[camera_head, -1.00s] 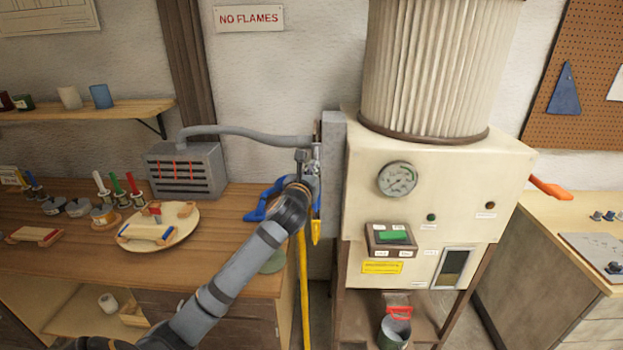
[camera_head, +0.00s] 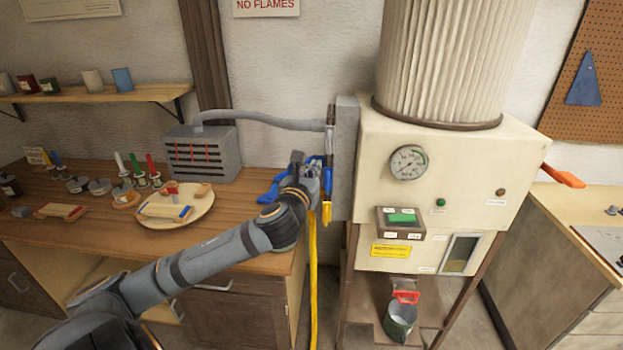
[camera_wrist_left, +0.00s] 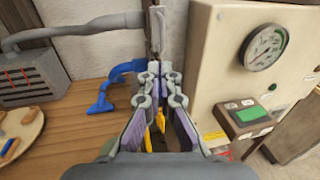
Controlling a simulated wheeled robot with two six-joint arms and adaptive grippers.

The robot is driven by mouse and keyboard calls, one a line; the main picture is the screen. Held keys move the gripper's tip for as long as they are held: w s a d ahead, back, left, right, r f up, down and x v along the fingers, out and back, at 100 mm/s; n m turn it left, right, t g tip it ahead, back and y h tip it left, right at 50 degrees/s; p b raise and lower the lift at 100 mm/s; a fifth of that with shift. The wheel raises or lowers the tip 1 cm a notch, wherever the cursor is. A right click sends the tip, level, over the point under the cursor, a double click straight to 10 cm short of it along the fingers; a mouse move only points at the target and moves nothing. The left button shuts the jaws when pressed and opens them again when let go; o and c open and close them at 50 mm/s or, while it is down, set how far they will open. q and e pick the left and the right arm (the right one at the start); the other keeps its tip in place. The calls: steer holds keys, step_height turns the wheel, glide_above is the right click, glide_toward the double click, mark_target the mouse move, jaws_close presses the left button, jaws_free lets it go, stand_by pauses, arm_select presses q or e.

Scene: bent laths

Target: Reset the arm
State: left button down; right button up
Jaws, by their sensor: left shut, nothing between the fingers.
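My left arm comes in from the lower left in the head view, and its gripper (camera_head: 317,172) is by the left side of the cream machine (camera_head: 455,155). In the wrist view the gripper (camera_wrist_left: 160,75) points at the grey upright part at the machine's side. Its fingers are shut with nothing held. A blue handle-like piece (camera_wrist_left: 110,85) lies to its left, over the bench edge. A yellow piece (camera_wrist_left: 160,122) shows behind and between the finger links. How close the fingertips are to the grey part is hard to tell. My right gripper is out of view.
A wooden bench (camera_head: 105,180) holds a grey vented box (camera_head: 200,155) with a hose, and a round board (camera_head: 190,222). The machine has a gauge (camera_head: 408,162) and green button (camera_head: 402,218). A bucket (camera_head: 400,322) stands below. A yellow strip (camera_head: 313,270) hangs by the bench.

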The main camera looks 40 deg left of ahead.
arm_select(q)
steer(key=s+d+f+n+g+h, duration=0.1)
steer(key=s+d+f+n+g, duration=0.1)
steer(key=s+f+n+g, duration=0.55)
steer(key=s+d+f+n, duration=0.2)
steer(key=s+f+n, duration=0.3)
steer(key=f+n, duration=0.65)
steer(key=s+d+f+n+g+h, duration=0.4)
steer(key=s+d+f+n+g, duration=0.2)
steer(key=s+d+f+n, duration=0.6)
steer(key=s+a+f, duration=0.2)
steer(key=f, duration=1.2)
steer(key=s+a+f, duration=0.2)
steer(key=f, duration=1.3)
steer(key=s+a+f+g+b, duration=0.1)
steer(key=s+f+g, duration=0.1)
steer(key=s+f, duration=1.3)
steer(key=s, duration=0.2)
steer(key=shift+s+a+f+n, duration=0.2)
steer(key=shift+s+n, duration=0.1)
steer(key=shift+s, duration=0.1)
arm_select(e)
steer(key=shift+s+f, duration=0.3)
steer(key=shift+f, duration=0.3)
